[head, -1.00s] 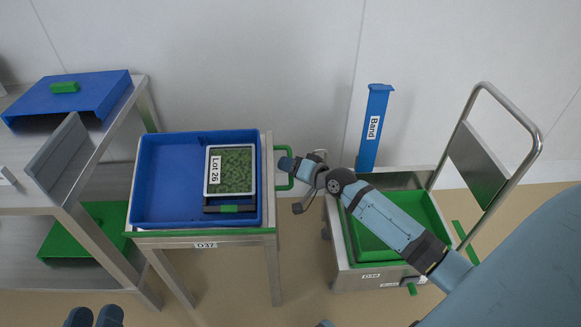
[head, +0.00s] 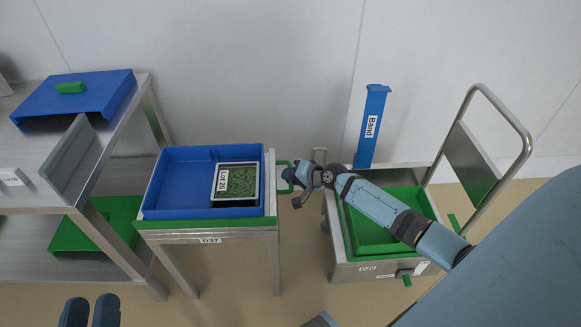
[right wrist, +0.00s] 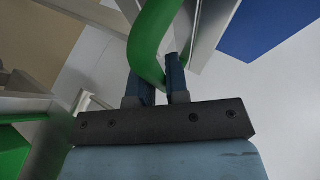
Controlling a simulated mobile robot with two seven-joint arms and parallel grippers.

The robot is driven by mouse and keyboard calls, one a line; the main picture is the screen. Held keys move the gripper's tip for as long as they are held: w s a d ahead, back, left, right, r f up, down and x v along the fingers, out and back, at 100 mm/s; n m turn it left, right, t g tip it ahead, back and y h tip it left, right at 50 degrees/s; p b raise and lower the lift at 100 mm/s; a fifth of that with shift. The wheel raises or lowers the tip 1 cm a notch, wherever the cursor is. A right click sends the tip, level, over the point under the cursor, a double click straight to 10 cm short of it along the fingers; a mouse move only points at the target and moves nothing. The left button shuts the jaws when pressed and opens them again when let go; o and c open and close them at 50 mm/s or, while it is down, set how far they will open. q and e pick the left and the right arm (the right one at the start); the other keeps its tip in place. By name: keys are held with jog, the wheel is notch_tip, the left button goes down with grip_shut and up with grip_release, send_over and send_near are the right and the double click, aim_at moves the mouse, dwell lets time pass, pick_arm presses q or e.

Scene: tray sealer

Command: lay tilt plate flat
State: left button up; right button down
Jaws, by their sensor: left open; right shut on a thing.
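The tilt plate is the top of the D37 stand, with a green strip (head: 210,224) along its front edge. It looks close to level. A blue tray (head: 175,212) lies on it, holding a pack marked Lot 26 (head: 242,181) with green contents. A green handle (head: 283,162) sticks out at the plate's right side. My right gripper (head: 290,174) is shut on this handle; in the right wrist view its fingers (right wrist: 158,78) stand either side of the green bar (right wrist: 143,45). My left gripper (head: 89,309) is open and empty at the bottom left, away from the stand.
A steel shelf (head: 30,225) with a blue cover (head: 85,98) stands at the left. A trolley with a green bin (head: 380,240) and a push bar (head: 515,120) stands at the right under my right arm. A blue Band post (head: 370,145) stands at the wall.

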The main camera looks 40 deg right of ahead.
jog(key=c, duration=1.1)
grip_release()
jog(key=shift+s+f, duration=0.1)
jog(key=shift+f, duration=0.15)
pick_arm(q)
jog(key=shift+f, duration=0.1)
pick_arm(e)
jog(key=shift+r, duration=0.15)
pick_arm(q)
notch_tip(320, 180, down, 7)
jog(key=a+g+y+p, duration=0.2)
jog(key=g+p, duration=0.1)
jog(key=p, duration=0.1)
jog(key=shift+s+a+g+y, duration=0.2)
jog(key=shift+a+g+y, duration=0.1)
jog(key=shift+a+y, duration=0.1)
pick_arm(e)
jog(key=v, duration=1.3)
jog(key=shift+s+d+r, duration=0.1)
jog(key=shift+s+r, duration=0.1)
jog(key=shift+s, duration=0.05)
pick_arm(q)
jog(key=shift+d, duration=0.1)
